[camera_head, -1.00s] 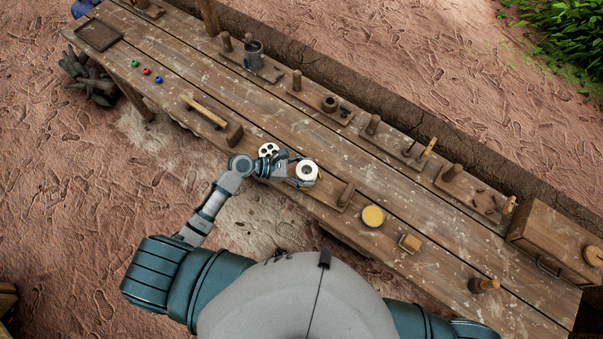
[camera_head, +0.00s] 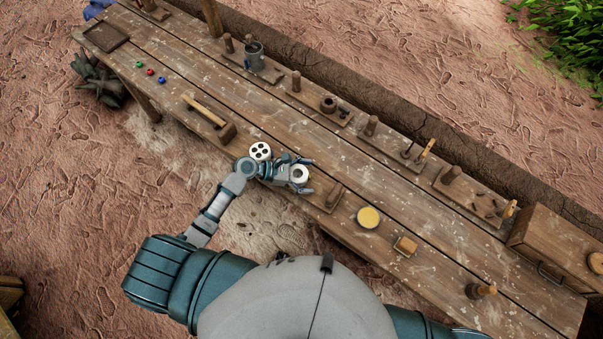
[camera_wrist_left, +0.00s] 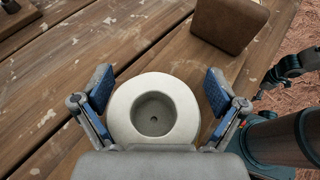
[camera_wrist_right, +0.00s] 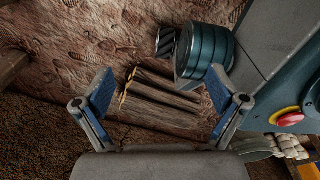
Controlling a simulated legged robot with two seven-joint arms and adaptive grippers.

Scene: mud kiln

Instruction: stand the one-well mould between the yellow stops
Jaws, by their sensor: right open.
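The one-well mould (camera_head: 299,174) is a round white block with one central well. It stands upright on the bench at its near edge, and it also shows in the left wrist view (camera_wrist_left: 154,112). My left gripper (camera_head: 299,174) is open, with one blue-padded finger on each side of the mould; the left finger is close to its rim and a gap shows at the right one. A white mould with several wells (camera_head: 260,151) stands just left of my gripper. I cannot make out the yellow stops. My right gripper (camera_wrist_right: 160,92) is open and empty over the ground.
A wooden block (camera_head: 334,196), a yellow disc (camera_head: 368,217) and a small wooden block (camera_head: 406,245) lie to the right along the near edge. A brush-like wooden tool (camera_head: 205,110) lies left. Tool boards line the far edge. The bench middle is clear.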

